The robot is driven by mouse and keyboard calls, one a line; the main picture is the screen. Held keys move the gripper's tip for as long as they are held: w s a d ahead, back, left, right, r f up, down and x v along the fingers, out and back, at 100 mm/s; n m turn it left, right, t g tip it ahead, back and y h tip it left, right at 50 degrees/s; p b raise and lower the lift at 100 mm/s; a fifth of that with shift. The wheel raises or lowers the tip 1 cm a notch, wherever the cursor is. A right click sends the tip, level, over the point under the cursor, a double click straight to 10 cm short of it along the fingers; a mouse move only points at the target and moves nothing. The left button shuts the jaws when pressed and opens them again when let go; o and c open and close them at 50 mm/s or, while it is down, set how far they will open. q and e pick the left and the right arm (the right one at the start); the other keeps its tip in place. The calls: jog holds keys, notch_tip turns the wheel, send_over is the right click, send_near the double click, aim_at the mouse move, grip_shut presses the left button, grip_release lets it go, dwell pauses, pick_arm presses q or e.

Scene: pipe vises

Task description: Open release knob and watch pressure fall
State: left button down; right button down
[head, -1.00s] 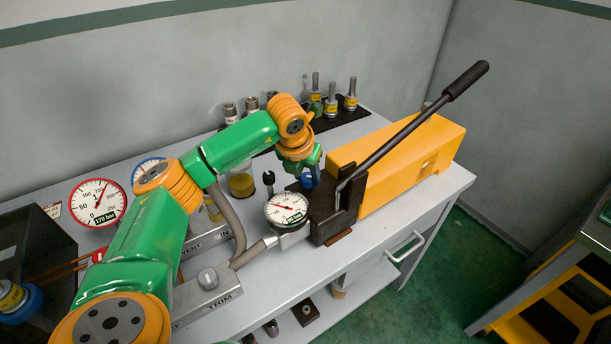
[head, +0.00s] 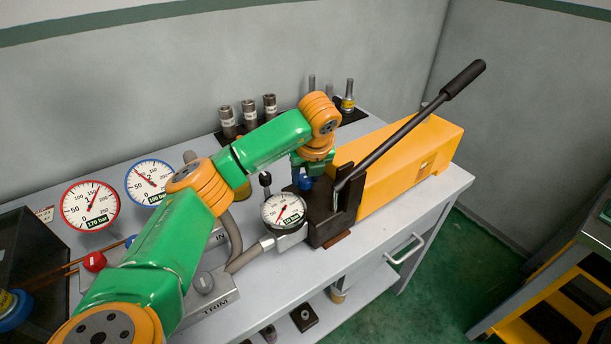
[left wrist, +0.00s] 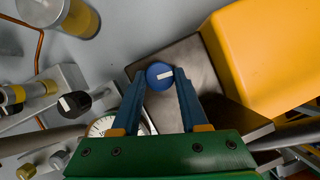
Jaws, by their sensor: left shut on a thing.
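The blue release knob (left wrist: 157,82) with a white pointer mark sits on the dark metal block of the hand pump. My left gripper (left wrist: 159,74) has its two blue fingers closed on either side of the knob. In the head view the knob (head: 305,183) shows at the end of my left arm, partly hidden by it. The pump's white pressure gauge (head: 284,210) stands just left of the block; its small readout seems to say 15 bar. The yellow pump body (head: 405,170) and its long black lever (head: 410,125), raised at a slant, are on the right. My right gripper is out of view.
A red-rimmed gauge (head: 90,206) reading 170 bar and a blue-rimmed gauge (head: 152,182) stand at the left. Metal fittings (head: 249,112) stand along the back. A dark bin (head: 25,250) is at the far left.

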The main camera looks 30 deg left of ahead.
aim_at(308, 196)
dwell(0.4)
pick_arm(q)
jog(key=shift+c, duration=2.1)
grip_release()
jog(key=shift+r, duration=0.1)
jog(key=b+v, duration=0.1)
jog(key=v, duration=0.3)
jog(key=shift+d+r, duration=0.1)
jog(key=shift+r, duration=0.3)
jog(key=shift+v, duration=1.05)
